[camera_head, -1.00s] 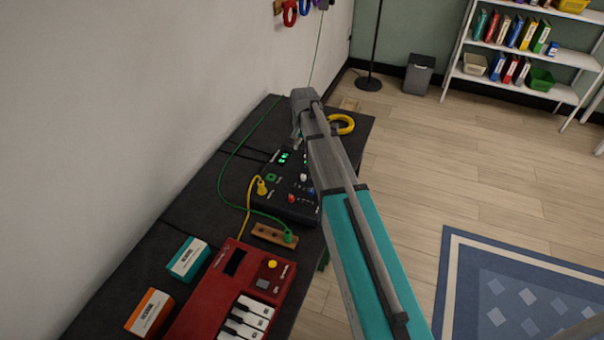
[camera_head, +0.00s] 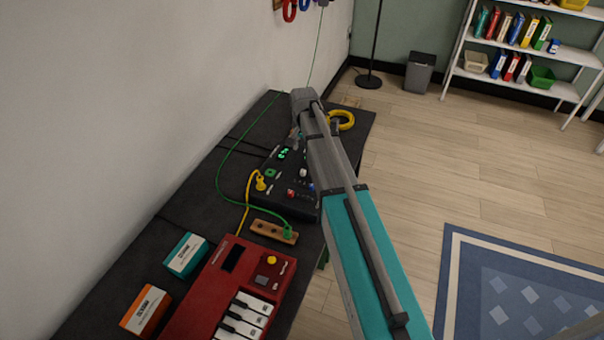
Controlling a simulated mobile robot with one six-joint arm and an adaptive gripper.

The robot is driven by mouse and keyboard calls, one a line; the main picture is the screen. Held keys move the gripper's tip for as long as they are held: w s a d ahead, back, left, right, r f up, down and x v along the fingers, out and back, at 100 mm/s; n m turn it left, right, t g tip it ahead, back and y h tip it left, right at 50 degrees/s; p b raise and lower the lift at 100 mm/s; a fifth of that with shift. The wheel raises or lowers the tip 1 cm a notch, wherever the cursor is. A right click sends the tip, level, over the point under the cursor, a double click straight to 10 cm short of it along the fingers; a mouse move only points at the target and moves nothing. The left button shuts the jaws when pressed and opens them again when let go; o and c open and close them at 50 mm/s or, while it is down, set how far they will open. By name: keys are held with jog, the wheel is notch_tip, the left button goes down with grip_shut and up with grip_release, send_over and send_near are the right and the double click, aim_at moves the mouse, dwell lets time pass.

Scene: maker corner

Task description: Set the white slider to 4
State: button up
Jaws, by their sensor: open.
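The black control box (camera_head: 268,200) stands on the dark bench, with green lit displays near its far end. A white slider cap (camera_head: 303,173) shows on it beside my arm, close to a red cap (camera_head: 291,194) and a blue cap (camera_head: 311,187). The scale marks are too small to read. My gripper (camera_head: 294,140) is over the far end of the box, beyond the white cap and apart from it as far as I can see. It is open and looks empty. My forearm hides its fingertips in part and the right side of the box.
A green cable (camera_head: 220,177) and a yellow cable (camera_head: 248,190) run along the box's left side. A wooden socket block (camera_head: 266,230) and a red keyboard (camera_head: 213,290) stand nearer. A yellow ring (camera_head: 345,120) lies at the bench's far end. The wall borders the left.

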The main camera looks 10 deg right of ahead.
aim_at(303, 170)
jog(key=shift+f+b, duration=5.25)
jog(key=shift+f, duration=0.3)
grip_shut()
